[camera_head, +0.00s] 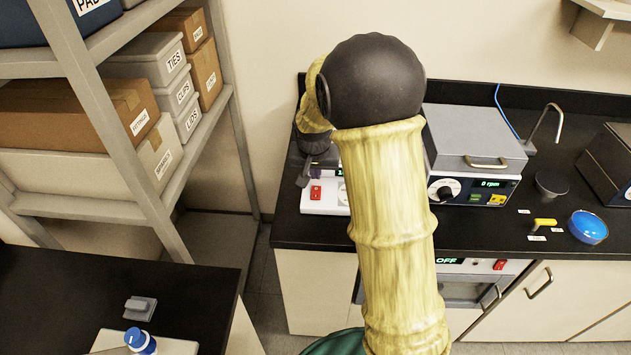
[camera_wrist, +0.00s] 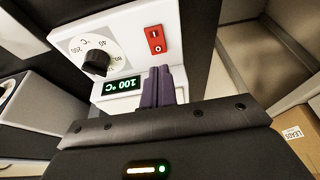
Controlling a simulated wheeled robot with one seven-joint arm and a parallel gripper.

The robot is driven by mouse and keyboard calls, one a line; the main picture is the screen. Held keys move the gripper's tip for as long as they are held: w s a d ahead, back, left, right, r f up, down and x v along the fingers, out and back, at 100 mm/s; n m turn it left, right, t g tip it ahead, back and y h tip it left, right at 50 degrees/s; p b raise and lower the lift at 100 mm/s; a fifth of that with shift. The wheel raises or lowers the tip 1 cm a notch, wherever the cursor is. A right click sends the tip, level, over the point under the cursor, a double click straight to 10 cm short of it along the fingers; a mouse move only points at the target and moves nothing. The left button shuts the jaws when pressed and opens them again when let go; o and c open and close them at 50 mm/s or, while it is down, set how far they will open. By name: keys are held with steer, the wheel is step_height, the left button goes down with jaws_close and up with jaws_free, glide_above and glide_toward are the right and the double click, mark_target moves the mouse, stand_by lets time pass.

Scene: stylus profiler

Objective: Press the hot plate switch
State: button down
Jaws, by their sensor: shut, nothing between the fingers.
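The hot plate (camera_head: 322,207) is a white unit at the left end of the black bench, mostly hidden behind my arm in the head view. Its red rocker switch (camera_head: 316,192) is on the front face. In the wrist view the hot plate (camera_wrist: 128,20) shows the red switch (camera_wrist: 155,40), marked I and O, a black dial (camera_wrist: 96,62) and a display (camera_wrist: 121,85) reading 100 °C. My gripper (camera_wrist: 160,72) is shut and empty. Its fingertips are close to the front panel, just below the switch in the wrist view. In the head view my gripper (camera_head: 304,180) is just left of the switch. Contact cannot be told.
A grey unit (camera_head: 475,140) showing 0 rpm stands right of my arm. A red switch (camera_head: 499,265) and an OFF display (camera_head: 447,261) are below the bench edge. A blue round dish (camera_head: 587,227) lies right. A shelf rack (camera_head: 160,190) with boxes stands left, with floor space between.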

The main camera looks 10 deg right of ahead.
mark_target(316, 193)
steer(key=x, duration=0.4)
steer(key=shift+s+a+f+p, duration=0.1)
steer(key=shift+s+f+p, duration=0.15)
steer(key=shift+f, duration=0.25)
steer(key=shift+w+a+p, duration=0.15)
steer(key=shift+a+p, duration=0.05)
steer(key=shift+p, duration=0.1)
steer(key=shift+d+f, duration=0.15)
steer(key=shift+d, duration=0.3)
steer(key=shift+s+a, duration=0.3)
steer(key=shift+a, duration=0.05)
steer(key=shift+s+a+b, duration=0.15)
steer(key=shift+s+b, duration=0.15)
steer(key=shift+s, duration=0.25)
